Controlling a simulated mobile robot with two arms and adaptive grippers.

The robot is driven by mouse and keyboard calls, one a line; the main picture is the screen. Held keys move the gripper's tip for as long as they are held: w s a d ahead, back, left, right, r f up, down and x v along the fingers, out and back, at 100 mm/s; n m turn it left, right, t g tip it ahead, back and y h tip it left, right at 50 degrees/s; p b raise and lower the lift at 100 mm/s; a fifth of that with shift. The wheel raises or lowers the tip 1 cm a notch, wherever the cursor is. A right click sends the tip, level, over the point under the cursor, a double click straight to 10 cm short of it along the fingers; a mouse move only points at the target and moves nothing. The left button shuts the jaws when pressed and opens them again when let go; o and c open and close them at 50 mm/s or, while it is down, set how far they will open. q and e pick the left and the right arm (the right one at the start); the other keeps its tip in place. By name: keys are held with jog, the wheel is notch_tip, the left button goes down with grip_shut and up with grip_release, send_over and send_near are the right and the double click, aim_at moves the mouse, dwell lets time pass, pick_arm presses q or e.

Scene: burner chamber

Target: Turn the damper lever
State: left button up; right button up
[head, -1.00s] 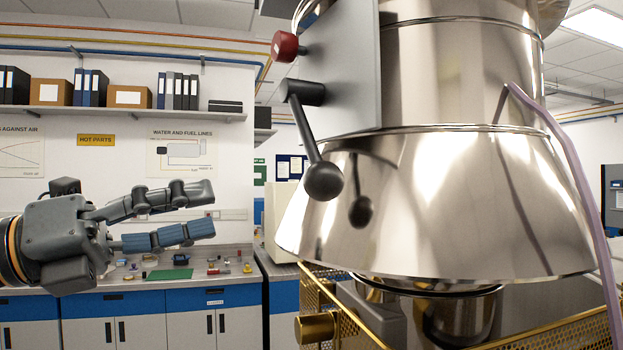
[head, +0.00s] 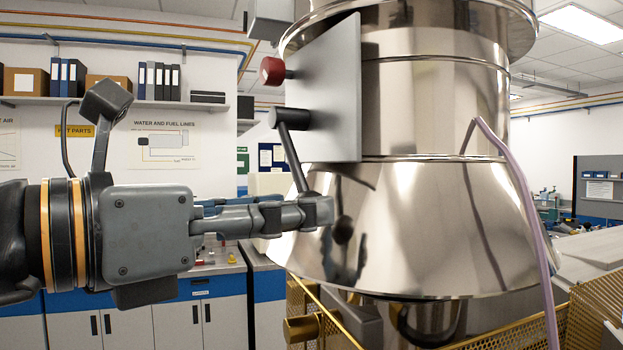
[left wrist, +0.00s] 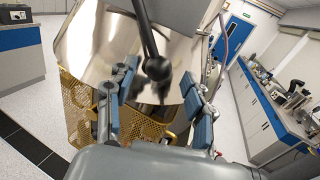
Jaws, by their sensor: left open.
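The damper lever (head: 291,155) is a black bar that hangs from a pivot on a grey plate (head: 335,95) on the shiny metal hood. In the head view its ball end is hidden behind my left gripper's finger. In the left wrist view the lever's black ball (left wrist: 158,68) sits between the two blue-padded fingers, with gaps showing on both sides. My left gripper (head: 318,212) is open around the lever's lower end. My right gripper is not in view.
A red knob (head: 272,70) sticks out of the plate above the lever. The metal hood (head: 430,220) stands close behind the fingertips. A gold mesh guard (head: 310,310) is below it. A purple hose (head: 525,195) runs down at the right.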

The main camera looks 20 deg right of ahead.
aim_at(311, 197)
pick_arm(q)
jog(key=shift+p+x, duration=0.6)
jog(key=shift+x, duration=1.3)
jog(key=shift+a, duration=0.1)
grip_shut()
